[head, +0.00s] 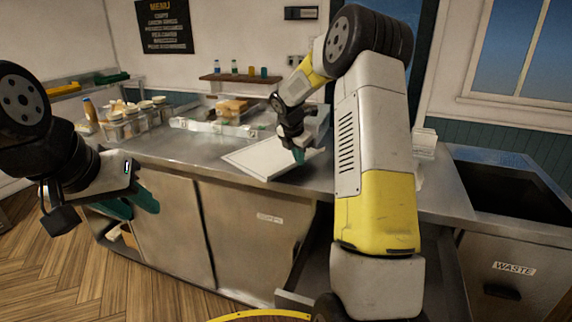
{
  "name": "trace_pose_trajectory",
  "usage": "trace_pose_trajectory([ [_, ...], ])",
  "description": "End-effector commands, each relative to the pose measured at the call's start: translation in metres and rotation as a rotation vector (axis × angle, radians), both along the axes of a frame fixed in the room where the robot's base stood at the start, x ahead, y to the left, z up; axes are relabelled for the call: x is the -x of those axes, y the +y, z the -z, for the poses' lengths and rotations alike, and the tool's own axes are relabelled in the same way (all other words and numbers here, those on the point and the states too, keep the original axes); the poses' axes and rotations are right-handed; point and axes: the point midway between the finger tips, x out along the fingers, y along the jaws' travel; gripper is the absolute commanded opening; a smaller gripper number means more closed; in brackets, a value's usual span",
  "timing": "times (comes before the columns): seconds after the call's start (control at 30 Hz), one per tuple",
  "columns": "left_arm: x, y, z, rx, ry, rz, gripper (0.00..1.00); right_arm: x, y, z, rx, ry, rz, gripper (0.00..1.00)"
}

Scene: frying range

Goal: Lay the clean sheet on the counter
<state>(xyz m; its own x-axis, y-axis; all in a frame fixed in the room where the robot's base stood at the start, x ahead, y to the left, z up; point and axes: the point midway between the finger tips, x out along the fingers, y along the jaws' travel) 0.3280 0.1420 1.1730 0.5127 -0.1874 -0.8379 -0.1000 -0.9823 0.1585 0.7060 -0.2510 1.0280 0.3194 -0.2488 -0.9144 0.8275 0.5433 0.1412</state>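A flat pale sheet (258,160) with a grey border is at the counter's front, left of my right arm. Whether it lies flat or is held slightly up is unclear. My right gripper (299,155) points down at the sheet's right part, its teal fingertips at or just over it. The arm and wrist hide the grasp, so I cannot tell whether the fingers are closed on it. My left gripper (133,204) is in front of the counter at left, away from the sheet. Its teal fingers look apart and empty. The steel counter (205,150) runs across the view.
Lidded containers (130,120) and a rail or tray of food (232,108) stand at the back left of the counter. A shelf (240,78) with small bottles hangs behind. A dark waste opening (510,190) is at right. A white stack (424,143) stands beside my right arm.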

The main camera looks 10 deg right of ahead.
Motion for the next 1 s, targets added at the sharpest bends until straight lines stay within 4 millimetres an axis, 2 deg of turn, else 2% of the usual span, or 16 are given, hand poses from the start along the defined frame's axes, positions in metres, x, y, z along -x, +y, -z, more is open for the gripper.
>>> trace_pose_trajectory([
  [0.23, 0.0, 0.0, 0.0, 0.0, 0.0, 0.0, 0.36, 0.001, 0.0, 0.032, 0.0, 0.003, 0.0, 0.0],
  [0.57, 0.0, 0.0, 0.0, 0.0, 0.0, 0.0, 0.36, 0.001, 0.0, 0.035, 0.0, 0.002, 0.001, 0.0],
  [0.7, 0.0, 0.0, 0.0, 0.0, 0.0, 0.0, 0.36, 0.001, 0.0, 0.035, 0.0, 0.002, 0.001, 0.25],
  [1.0, 0.0, 0.0, 0.0, 0.0, 0.0, 0.0, 0.36, 0.001, 0.0, 0.034, 0.0, 0.001, 0.0, 0.25],
])
